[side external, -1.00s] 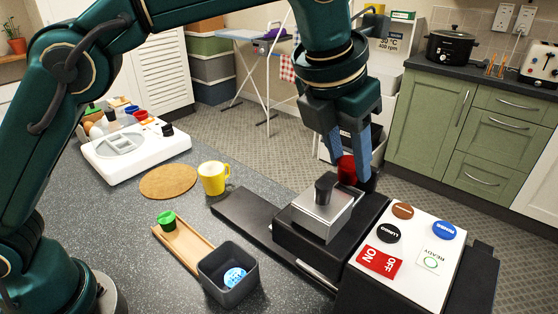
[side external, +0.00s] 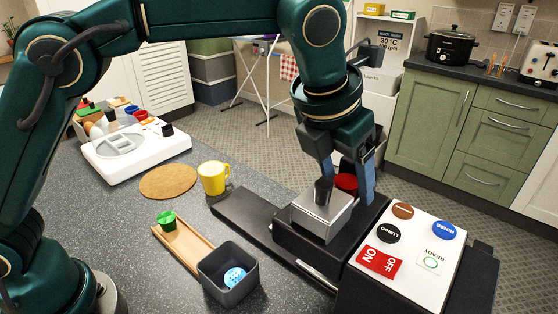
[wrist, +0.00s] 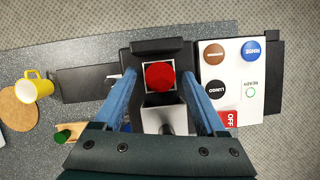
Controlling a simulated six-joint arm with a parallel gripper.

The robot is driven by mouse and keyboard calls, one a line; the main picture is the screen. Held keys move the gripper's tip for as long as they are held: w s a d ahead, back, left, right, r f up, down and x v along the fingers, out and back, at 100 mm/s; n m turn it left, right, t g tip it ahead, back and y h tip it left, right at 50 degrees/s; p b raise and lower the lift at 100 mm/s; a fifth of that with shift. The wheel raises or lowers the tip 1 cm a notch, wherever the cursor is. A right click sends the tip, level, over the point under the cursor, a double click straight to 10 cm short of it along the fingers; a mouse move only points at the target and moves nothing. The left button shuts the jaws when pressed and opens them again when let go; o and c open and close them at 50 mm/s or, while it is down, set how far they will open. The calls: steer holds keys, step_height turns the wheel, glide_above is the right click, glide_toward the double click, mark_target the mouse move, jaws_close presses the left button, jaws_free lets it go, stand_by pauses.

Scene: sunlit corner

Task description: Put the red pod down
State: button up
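The red pod (side external: 346,183) sits at the black coffee machine (side external: 300,240), just behind the silver block with a black knob (side external: 325,214). In the wrist view the red pod (wrist: 160,76) lies within a square, light-rimmed opening in the machine. My gripper (side external: 347,184) is open, pointing down, with one blue finger on each side of the pod. In the wrist view, clear gaps show between the pod and both fingers of my gripper (wrist: 159,80). The left fingertip is partly hidden behind the knob in the side view.
A white button panel (side external: 408,262) stands right of the machine. On the counter to the left are a yellow mug (side external: 212,178), a cork mat (side external: 160,187), a green pod (side external: 167,220) on a wooden tray (side external: 192,250), and a grey bin (side external: 217,289) holding a blue patterned item.

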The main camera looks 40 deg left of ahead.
steer(key=v, duration=0.8)
steer(key=shift+w+a, duration=0.1)
steer(key=shift+a, duration=0.1)
steer(key=s+a+n, duration=0.3)
steer(key=a+n, duration=0.3)
steer(key=n, duration=0.4)
steer(key=s+a+n, duration=0.4)
steer(key=a+n, duration=0.2)
steer(key=n, duration=0.4)
steer(key=s+a+f+n, duration=0.2)
steer(key=s+f+n, duration=0.2)
steer(key=n, duration=0.5)
steer(key=s+a+f+n+t, duration=0.1)
steer(key=s+a+f+n, duration=0.2)
steer(key=n, duration=0.6)
steer(key=shift+s+f+y, duration=0.4)
steer(key=shift+s+f, duration=0.55)
steer(key=shift+s, duration=0.1)
steer(key=shift+a, duration=0.15)
